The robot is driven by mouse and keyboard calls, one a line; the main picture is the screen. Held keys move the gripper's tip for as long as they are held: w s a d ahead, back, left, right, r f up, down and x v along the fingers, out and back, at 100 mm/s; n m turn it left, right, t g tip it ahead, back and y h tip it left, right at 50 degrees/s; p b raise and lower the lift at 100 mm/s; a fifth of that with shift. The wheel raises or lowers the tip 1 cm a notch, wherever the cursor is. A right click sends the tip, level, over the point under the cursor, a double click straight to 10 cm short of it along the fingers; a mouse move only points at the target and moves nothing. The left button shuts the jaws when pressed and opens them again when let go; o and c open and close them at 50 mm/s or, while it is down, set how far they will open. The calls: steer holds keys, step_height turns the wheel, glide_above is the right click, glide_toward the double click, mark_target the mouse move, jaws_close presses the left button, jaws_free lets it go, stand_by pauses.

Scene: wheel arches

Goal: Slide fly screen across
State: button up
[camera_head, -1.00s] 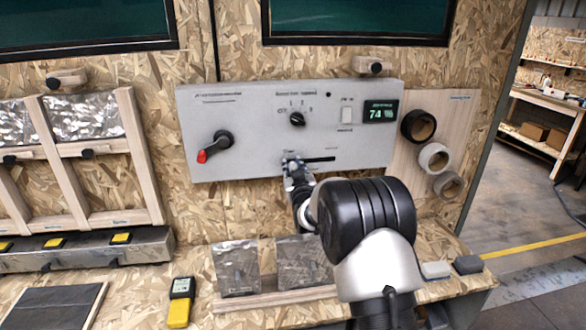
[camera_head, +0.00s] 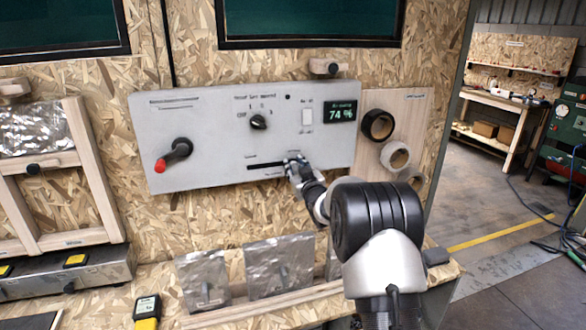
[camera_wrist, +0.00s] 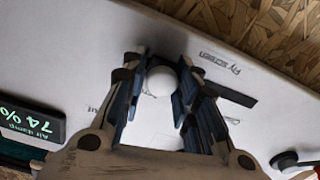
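The grey control panel (camera_head: 225,112) is on the chipboard wall. The fly screen slot (camera_head: 265,165) is a dark horizontal slit low on it, with its bare length left of my gripper. My gripper (camera_head: 292,164) is at the slot's right end. In the wrist view, my gripper (camera_wrist: 158,92) has its fingers on both sides of a pale round slider knob (camera_wrist: 161,80), close against it. The bare slot (camera_wrist: 230,94) and the label "Fly screen" show beside the fingers. In the head view, my gripper hides the knob.
The panel also has a red-tipped lever (camera_head: 175,153), a rotary knob (camera_head: 258,121), a white switch (camera_head: 307,117) and a 74 % display (camera_head: 340,111). Tape rolls (camera_head: 378,125) hang to the right. Foil-covered pieces (camera_head: 270,266) stand on the bench below.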

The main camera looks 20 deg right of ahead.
steer(key=o, duration=0.4)
steer(key=shift+w+d+r, duration=0.1)
steer(key=shift+d+r, duration=0.1)
steer(key=shift+d, duration=0.05)
steer(key=shift+a+f, duration=0.1)
steer(key=shift+f, duration=0.1)
steer(key=s, duration=1.2)
steer(key=s+a+r+m+g+h, duration=0.1)
steer(key=s+a+r+g, duration=0.15)
steer(key=s, duration=0.55)
steer(key=s+a+r+m+g+h, duration=0.1)
steer(key=s+a+r+g, duration=0.2)
steer(key=s, duration=0.5)
steer(key=s+a+f+g, duration=0.2)
steer(key=s, duration=0.8)
steer(key=s+a+f+g+y, duration=0.1)
steer(key=s+a+f+g, duration=0.1)
steer(key=s, duration=0.8)
steer(key=s+a+f+g+y, duration=0.1)
steer(key=s+a+f+g, duration=0.2)
steer(key=s, duration=0.7)
steer(key=shift+f+g, duration=0.3)
steer(key=shift+g, duration=0.15)
